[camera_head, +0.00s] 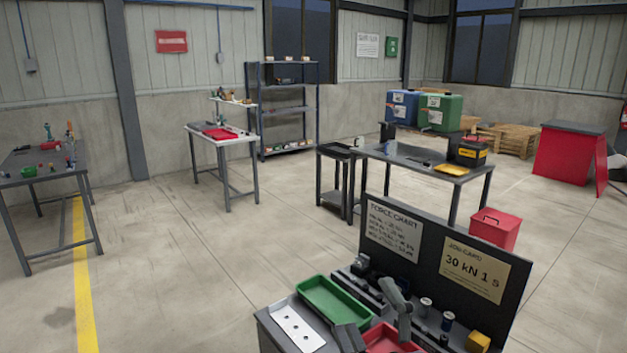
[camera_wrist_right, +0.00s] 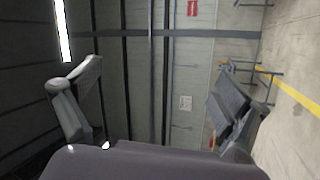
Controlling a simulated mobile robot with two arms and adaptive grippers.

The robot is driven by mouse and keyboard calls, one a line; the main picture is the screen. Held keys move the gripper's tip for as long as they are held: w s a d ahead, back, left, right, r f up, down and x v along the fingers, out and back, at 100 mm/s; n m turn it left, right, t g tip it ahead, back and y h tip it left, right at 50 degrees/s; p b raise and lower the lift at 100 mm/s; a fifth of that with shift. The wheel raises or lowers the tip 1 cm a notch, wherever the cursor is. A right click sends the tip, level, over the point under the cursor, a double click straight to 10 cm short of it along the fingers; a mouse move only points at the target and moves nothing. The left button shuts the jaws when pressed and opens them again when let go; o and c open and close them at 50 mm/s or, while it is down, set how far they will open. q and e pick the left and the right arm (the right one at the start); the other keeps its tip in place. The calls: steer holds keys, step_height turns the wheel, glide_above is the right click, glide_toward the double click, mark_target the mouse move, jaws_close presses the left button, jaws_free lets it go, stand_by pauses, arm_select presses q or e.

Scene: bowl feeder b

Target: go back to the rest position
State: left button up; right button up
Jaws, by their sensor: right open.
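My right gripper (camera_wrist_right: 158,85) is open in the right wrist view. Its two fingers stand wide apart at the left and right, with nothing between them. Beyond the gap is the ribbed wall, seen turned on its side. No part or bench lies close to the fingertips. In the head view, a light grey jointed shape (camera_head: 397,300) stands over the near bench; I cannot tell whether it is part of my gripper or a bench tool. My left gripper is in neither view.
The near bench has a green tray (camera_head: 333,300), a red tray (camera_head: 390,340), a white plate (camera_head: 298,326) and an upright dark board (camera_head: 435,262). A red bin (camera_head: 496,229) stands behind it. Open floor (camera_head: 190,270) lies to the left.

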steer(key=d+f+m+g+h, duration=0.4)
steer(key=d+f+m+h, duration=0.3)
steer(key=f, duration=0.5)
steer(key=s+d+f+m+g+h, duration=0.1)
steer(key=s+d+f+m+g, duration=0.3)
steer(key=f, duration=0.3)
steer(key=s+d+f+m+g, duration=0.1)
steer(key=s+f+m+g, duration=0.2)
steer(key=s+f, duration=0.3)
steer(key=s+f+m+g, duration=0.3)
steer(key=s+f+g, duration=0.4)
steer(key=s, duration=0.6)
steer(key=s+f+x, duration=0.1)
steer(key=s+x, duration=0.2)
steer(key=x, duration=0.9)
steer(key=s+x, duration=0.3)
steer(key=x, duration=1)
steer(key=s+d+f+g, duration=0.1)
steer(key=s+d+f, duration=0.2)
steer(key=s+f, duration=1.4)
steer(key=shift+s+f+n+g, duration=0.3)
steer(key=shift+s+n, duration=0.1)
